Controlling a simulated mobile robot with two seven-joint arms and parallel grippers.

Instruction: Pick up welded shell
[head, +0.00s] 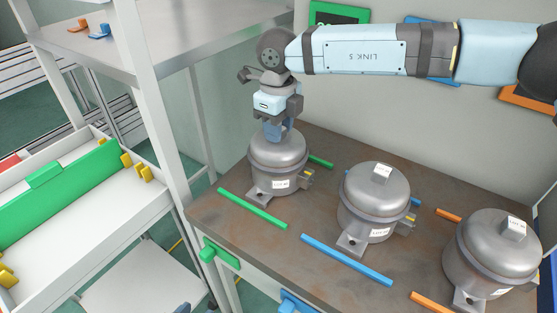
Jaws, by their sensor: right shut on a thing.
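Three grey metal compressor shells stand upright on the brown table. The left shell (277,164) is between green strips, the middle shell (374,202) is near a blue strip, and the right shell (491,254) is near orange strips. My right gripper (279,133) points down onto the top of the left shell and is shut on it there. The fingers hide the part they hold. The left shell appears to rest on the table; I cannot tell if it is lifted. My left gripper is not in view.
The brown table (215,212) carries green (252,208), blue (346,260) and orange (436,304) strips. A metal shelf rack (160,115) stands close to its left. Further left is a white tray with a green divider (60,190). A wall closes off the back.

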